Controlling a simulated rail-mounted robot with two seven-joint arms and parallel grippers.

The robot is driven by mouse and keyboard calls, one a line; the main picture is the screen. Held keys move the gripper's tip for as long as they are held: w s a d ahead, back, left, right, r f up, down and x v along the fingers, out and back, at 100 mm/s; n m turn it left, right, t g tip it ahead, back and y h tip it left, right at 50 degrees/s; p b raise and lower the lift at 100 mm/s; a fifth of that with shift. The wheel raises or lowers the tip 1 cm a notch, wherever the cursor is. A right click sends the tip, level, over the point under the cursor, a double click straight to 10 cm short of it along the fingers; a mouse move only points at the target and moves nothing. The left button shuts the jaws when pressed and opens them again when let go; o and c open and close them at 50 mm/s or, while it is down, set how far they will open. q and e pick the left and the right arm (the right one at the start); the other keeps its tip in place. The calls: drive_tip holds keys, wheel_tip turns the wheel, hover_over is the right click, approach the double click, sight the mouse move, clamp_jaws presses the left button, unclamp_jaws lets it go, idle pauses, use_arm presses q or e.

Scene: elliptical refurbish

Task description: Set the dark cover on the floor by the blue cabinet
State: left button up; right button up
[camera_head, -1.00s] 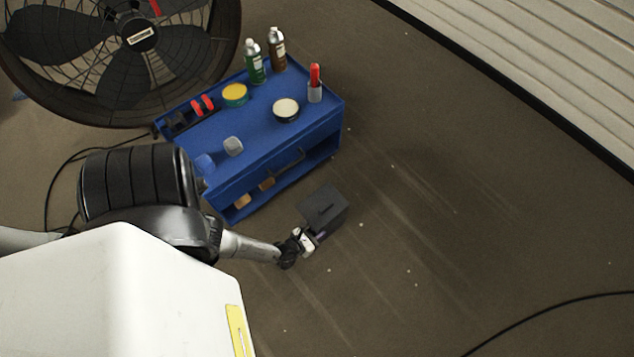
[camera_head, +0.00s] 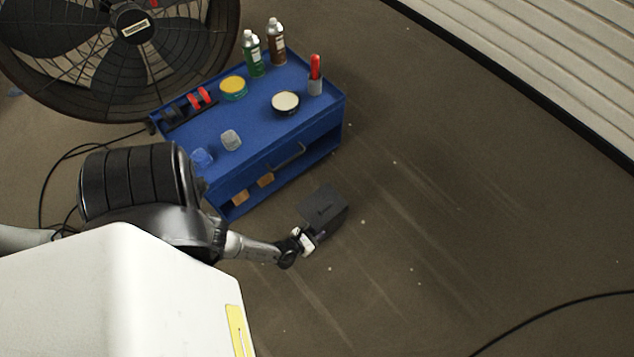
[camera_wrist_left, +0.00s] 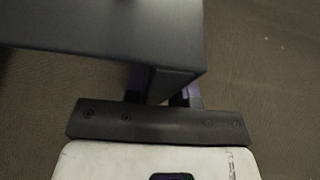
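The dark cover (camera_head: 322,204) is a dark grey, box-like piece in front of the blue cabinet (camera_head: 262,128), on its right side in the head view. My left gripper (camera_head: 313,236) is at the near edge of the cover. In the left wrist view the cover (camera_wrist_left: 110,28) fills the upper left, and a part of it lies between the two fingers of my left gripper (camera_wrist_left: 165,88). The fingers look closed on that part. Whether the cover touches the floor cannot be told. My right gripper is not in view.
A large black fan (camera_head: 120,50) stands behind the cabinet at upper left. Bottles, tins and red-handled tools are on the cabinet top. Open floor (camera_head: 430,220) lies to the right, with a black cable (camera_head: 550,312) at lower right. A ribbed wall (camera_head: 560,60) bounds the far right.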

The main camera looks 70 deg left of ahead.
use_arm(q)
drive_tip(key=o, duration=0.4)
drive_tip(key=shift+o, duration=0.2)
drive_tip(key=shift+r, duration=0.15)
drive_tip(key=p+v, duration=0.4)
drive_tip(key=v, duration=0.7)
drive_tip(key=w+a+r+n+g+y, duration=0.1)
drive_tip(key=w+r+n+g+y, duration=0.25)
drive_tip(key=r+n, duration=0.5)
drive_tip(key=w+a+r+n+g+y, duration=0.15)
drive_tip(key=r+n+g, duration=0.3)
drive_tip(key=n, duration=0.75)
drive_tip(key=d+r+n+h, duration=0.4)
drive_tip(key=d+r+h, duration=0.1)
drive_tip(key=r, duration=0.4)
drive_tip(key=d+r+n+g+h, duration=0.1)
drive_tip(key=d+r+n+h, duration=0.4)
drive_tip(key=r, duration=0.4)
drive_tip(key=shift+p, duration=0.4)
